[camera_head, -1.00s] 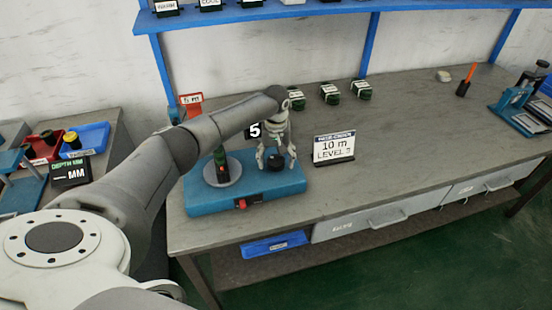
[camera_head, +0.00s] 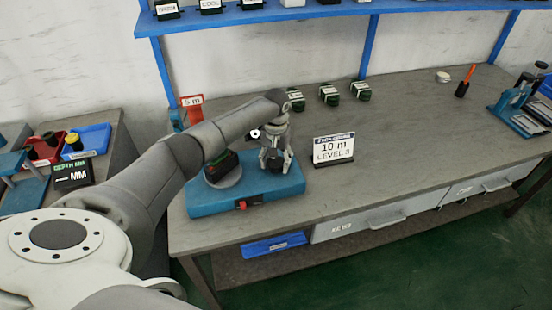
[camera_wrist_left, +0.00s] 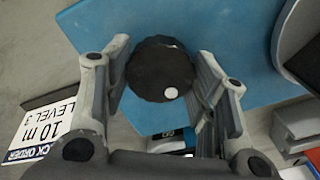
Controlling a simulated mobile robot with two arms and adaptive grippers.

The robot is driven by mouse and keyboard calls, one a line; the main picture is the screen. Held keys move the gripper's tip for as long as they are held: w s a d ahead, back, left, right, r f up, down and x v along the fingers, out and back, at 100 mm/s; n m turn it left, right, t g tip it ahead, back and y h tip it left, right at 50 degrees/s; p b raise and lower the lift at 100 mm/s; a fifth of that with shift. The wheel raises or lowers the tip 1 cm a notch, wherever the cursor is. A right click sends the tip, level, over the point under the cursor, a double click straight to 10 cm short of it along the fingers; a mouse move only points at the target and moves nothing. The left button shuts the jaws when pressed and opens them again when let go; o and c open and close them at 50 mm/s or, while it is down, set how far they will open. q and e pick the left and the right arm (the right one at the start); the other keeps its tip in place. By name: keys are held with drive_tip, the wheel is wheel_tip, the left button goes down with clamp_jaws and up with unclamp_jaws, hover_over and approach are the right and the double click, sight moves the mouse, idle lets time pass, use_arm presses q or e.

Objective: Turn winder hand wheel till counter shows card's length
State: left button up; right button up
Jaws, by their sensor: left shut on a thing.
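The blue winder (camera_head: 212,204) stands at the bench's front left. Its black hand wheel (camera_head: 275,166) is a round knob with a white dot, clear in the left wrist view (camera_wrist_left: 160,72). My left gripper (camera_head: 275,158) points down with its fingers around the wheel, shut on it; it also shows in the left wrist view (camera_wrist_left: 160,95). A small black display (camera_head: 255,133) beside my arm bears a white mark I cannot read, partly hidden. The order card (camera_head: 333,149) stands right of the winder and reads 10 m, LEVEL 3. My right gripper is not in view.
A grey disc (camera_head: 223,178) with a dark and green reel part is on the winder's left, partly behind my arm. A red sign (camera_head: 192,101) reads 5 m. Several dark green coils (camera_head: 329,94) stand behind. The bench right of the card is clear.

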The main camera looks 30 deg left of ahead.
use_arm(q)
drive_tip(key=m+p, duration=0.1)
drive_tip(key=m, duration=1.1)
drive_tip(key=shift+m, duration=0.4)
drive_tip(key=m, duration=0.9)
drive_tip(key=shift+m+b, duration=0.35)
drive_tip(key=shift+m, duration=1.75)
drive_tip(key=shift+r, duration=0.1)
drive_tip(key=o, duration=1)
